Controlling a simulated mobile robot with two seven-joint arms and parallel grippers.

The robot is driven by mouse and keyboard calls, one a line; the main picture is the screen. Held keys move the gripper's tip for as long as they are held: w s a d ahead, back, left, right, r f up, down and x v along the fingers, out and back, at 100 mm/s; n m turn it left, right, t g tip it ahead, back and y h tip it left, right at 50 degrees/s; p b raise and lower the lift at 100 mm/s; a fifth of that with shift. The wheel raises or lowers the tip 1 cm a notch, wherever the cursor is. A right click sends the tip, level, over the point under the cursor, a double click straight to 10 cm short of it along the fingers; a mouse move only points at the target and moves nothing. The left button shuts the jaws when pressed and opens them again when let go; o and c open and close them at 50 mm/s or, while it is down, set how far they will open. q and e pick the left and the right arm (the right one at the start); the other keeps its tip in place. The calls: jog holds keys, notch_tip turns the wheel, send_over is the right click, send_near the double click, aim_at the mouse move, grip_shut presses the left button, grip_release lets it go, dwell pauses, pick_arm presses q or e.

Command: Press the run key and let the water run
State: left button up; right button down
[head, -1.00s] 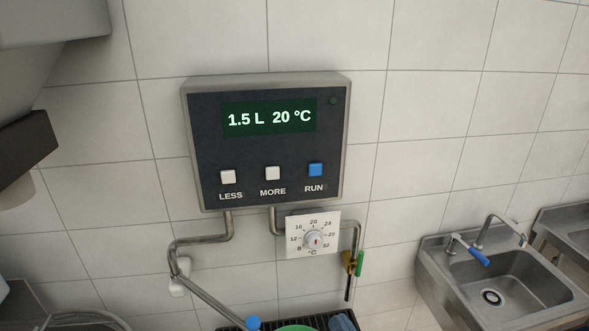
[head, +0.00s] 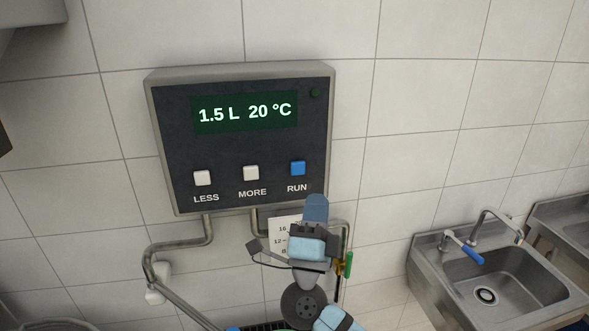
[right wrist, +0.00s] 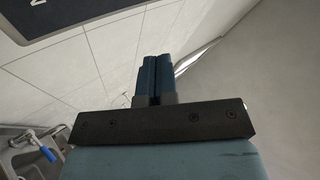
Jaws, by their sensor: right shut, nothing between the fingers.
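The control panel (head: 170,140) hangs on the tiled wall, and its display (head: 245,112) reads 1.5 L and 20 °C. The blue RUN key (head: 298,168) sits at the right of the key row, beside the white MORE key (head: 251,173) and LESS key (head: 203,178). My right gripper (head: 316,206) is just below the RUN key and the panel's lower edge, apart from the key in the picture. Its fingers also show shut and empty in the right wrist view (right wrist: 156,78). It covers most of the temperature dial (head: 281,235). My left gripper is not in view.
Metal pipes (head: 175,248) run below the panel. A green-handled valve (head: 348,265) is right of my right gripper. A steel sink (head: 510,275) with a blue-handled tap stands at the right. A green rim shows at the bottom edge, mostly hidden.

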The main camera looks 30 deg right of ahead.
aim_at(298, 168)
jog(key=shift+w, duration=0.1)
jog(key=w, duration=0.2)
jog(key=w+d+b, duration=0.1)
jog(key=w, duration=0.2)
jog(key=w+d+b, duration=0.1)
jog(key=w, duration=0.2)
jog(key=shift+w+d, duration=0.15)
jog(key=shift+w, duration=0.05)
dwell(0.6)
dwell(1.4)
jog(key=shift+w+d, duration=0.1)
jog(key=shift+w, duration=0.3)
